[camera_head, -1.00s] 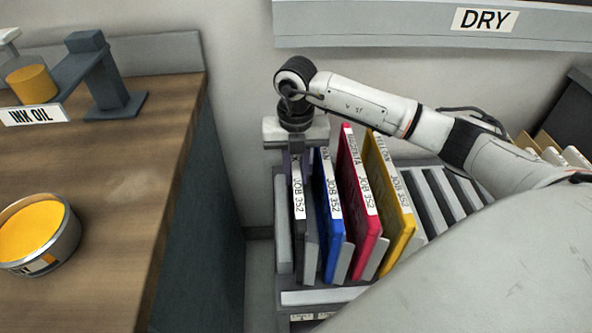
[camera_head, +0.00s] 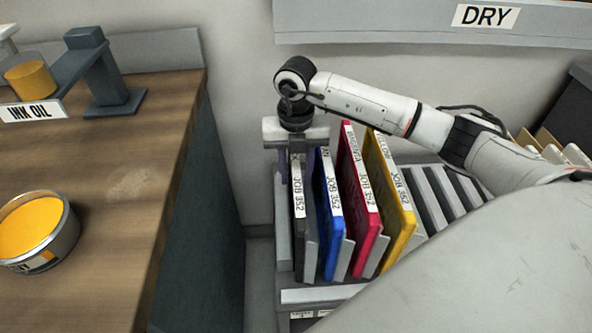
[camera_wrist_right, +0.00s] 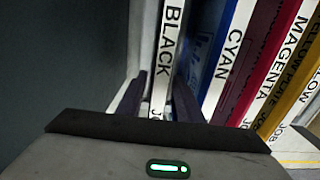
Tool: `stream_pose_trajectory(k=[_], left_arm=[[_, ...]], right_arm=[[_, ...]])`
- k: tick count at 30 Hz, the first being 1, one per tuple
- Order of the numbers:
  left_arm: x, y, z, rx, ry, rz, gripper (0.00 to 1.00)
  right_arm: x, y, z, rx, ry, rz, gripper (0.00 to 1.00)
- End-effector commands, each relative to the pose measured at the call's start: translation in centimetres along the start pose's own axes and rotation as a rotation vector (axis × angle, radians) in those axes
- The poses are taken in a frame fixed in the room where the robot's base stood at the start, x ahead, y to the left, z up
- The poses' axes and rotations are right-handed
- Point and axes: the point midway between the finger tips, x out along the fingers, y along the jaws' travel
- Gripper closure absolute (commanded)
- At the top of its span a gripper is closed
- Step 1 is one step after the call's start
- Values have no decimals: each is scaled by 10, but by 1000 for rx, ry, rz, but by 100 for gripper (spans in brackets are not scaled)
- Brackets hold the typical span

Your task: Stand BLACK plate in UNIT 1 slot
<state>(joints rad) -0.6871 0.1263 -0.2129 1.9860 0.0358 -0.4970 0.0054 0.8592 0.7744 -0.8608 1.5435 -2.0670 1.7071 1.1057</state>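The black plate (camera_head: 299,225), with a white edge label, stands in the leftmost slot of the rack (camera_head: 318,296), beside the blue plate. Its label reads "BLACK" in the right wrist view (camera_wrist_right: 169,50). My right gripper (camera_head: 297,160) is above the plate's rear top part, fingers pointing down. In the wrist view its two dark fingers (camera_wrist_right: 163,98) straddle the plate and look spread, with small gaps; I see it as open. The rack's small front tags are too small to read. My left gripper is not in view.
Blue (camera_head: 331,220), magenta (camera_head: 361,205) and yellow (camera_head: 391,200) plates stand close on the right. Empty slots (camera_head: 437,195) lie beyond them. A wooden counter (camera_head: 115,200) with an ink can (camera_head: 70,232) is at left. A "DRY" shelf (camera_head: 400,25) hangs above.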

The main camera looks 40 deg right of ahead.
Motion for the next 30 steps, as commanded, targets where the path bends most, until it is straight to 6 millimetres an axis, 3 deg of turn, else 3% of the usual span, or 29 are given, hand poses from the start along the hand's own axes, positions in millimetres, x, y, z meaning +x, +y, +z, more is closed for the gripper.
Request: stream_pose_trajectory(k=[11, 14, 24, 30], left_arm=[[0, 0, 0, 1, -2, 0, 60], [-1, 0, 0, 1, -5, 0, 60], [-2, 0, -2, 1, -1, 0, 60], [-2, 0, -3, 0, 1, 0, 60]], right_arm=[[-1, 0, 0, 0, 1, 0, 60], [-13, 1, 0, -1, -1, 3, 60], [-79, 1, 1, -1, -3, 2, 60], [-100, 0, 0, 0, -1, 0, 60]])
